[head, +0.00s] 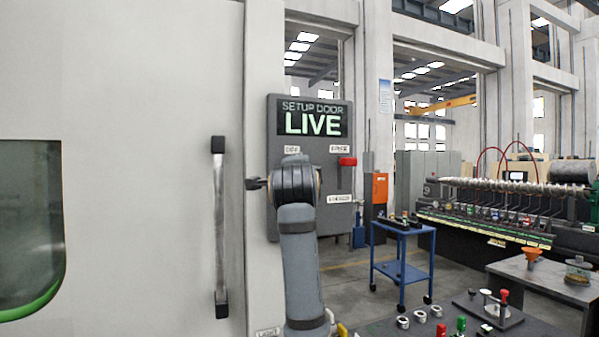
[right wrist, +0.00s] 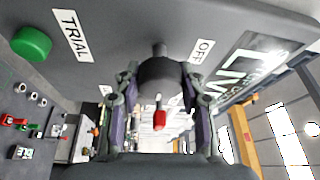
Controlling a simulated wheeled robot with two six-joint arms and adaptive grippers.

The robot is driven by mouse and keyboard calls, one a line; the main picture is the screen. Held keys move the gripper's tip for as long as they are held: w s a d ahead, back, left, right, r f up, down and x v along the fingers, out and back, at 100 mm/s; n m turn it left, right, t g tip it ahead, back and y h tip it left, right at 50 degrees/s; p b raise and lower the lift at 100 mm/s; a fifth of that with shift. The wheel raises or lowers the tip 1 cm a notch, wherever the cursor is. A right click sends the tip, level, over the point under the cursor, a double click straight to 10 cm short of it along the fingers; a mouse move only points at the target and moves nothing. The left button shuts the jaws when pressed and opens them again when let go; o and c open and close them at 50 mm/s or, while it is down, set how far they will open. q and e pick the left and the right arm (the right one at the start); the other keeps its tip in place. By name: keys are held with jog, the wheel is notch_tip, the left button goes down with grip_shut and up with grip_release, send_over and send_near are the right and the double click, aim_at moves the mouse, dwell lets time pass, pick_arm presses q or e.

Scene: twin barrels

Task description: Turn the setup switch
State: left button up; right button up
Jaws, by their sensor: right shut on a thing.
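The grey control panel (head: 362,125) carries a lit display (head: 317,118) reading "SETUP DOOR LIVE". In the right wrist view my right gripper (right wrist: 160,82) has its two fingers on either side of a dark round switch knob (right wrist: 158,72) and is shut on it. A red-tipped pointer (right wrist: 160,117) sticks out from the knob toward the bottom of that view. An "OFF" label (right wrist: 202,51) and a "TRIAL" label (right wrist: 72,35) are on the panel beside it. In the head view my right wrist hides the knob and fingertips. My left gripper is not in view.
A green button (right wrist: 32,43) sits by the TRIAL label. A red handle (head: 347,161) is at the panel's right side. A large white door with a vertical handle (head: 219,230) stands left. A blue cart (head: 401,270) and a bench with several parts are to the right.

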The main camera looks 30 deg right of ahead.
jog(key=shift+r, duration=0.1)
jog(key=o, duration=1.2)
jog(key=v, duration=1.2)
